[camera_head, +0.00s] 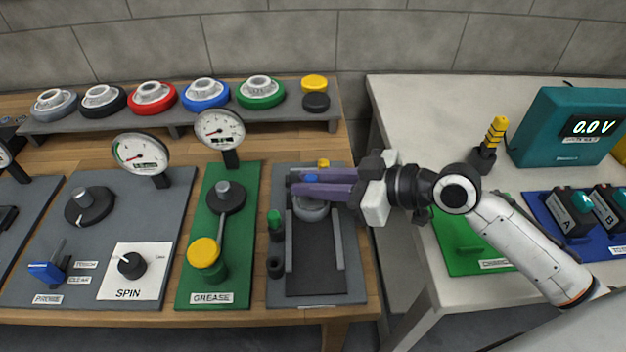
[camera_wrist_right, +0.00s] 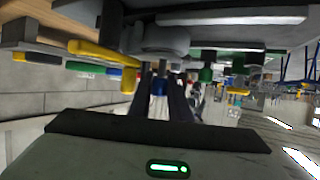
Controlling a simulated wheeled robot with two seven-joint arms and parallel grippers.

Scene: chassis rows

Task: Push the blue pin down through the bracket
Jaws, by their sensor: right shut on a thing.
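A dark grey block (camera_head: 293,174) at the fingertips may be the bracket, but the fingers cover much of this spot. How deep the pin sits cannot be told. A round grey part (camera_head: 311,209) lies just below the fingers. My left gripper is not in view.
Left of the plate is a green GREASE panel (camera_head: 207,285) with a yellow knob (camera_head: 204,252). A small green-topped pin (camera_head: 275,220) stands on the grey plate's left side. Behind is a shelf (camera_head: 175,121) of coloured discs. A gap separates the wooden bench from the right-hand white table (camera_head: 440,105).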

